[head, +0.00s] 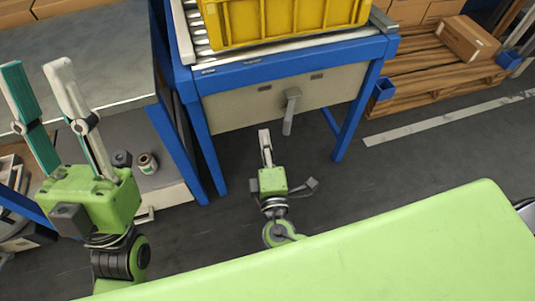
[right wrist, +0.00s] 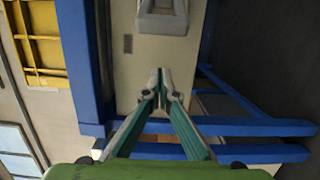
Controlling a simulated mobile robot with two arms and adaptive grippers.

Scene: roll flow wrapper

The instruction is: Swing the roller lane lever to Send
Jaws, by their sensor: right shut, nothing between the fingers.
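The grey roller lane lever (head: 290,112) hangs almost straight down from its pivot on the beige front panel (head: 235,108) of the blue roller stand. Two small dark plates flank the pivot; I cannot read them. In the right wrist view a grey part of the lever (right wrist: 162,18) shows at the top edge. My right gripper (head: 265,133) is shut and empty, below the panel and left of the lever's lower end, apparently apart from it. Its closed fingertips (right wrist: 161,74) point toward the panel. My left gripper (head: 34,68) is open and empty at the far left.
A yellow crate (head: 285,20) sits on the rollers above the panel. A grey-topped blue bench (head: 90,50) stands at left. A wooden pallet (head: 430,75) with a cardboard box (head: 467,38) is at right. The floor right of the stand is clear.

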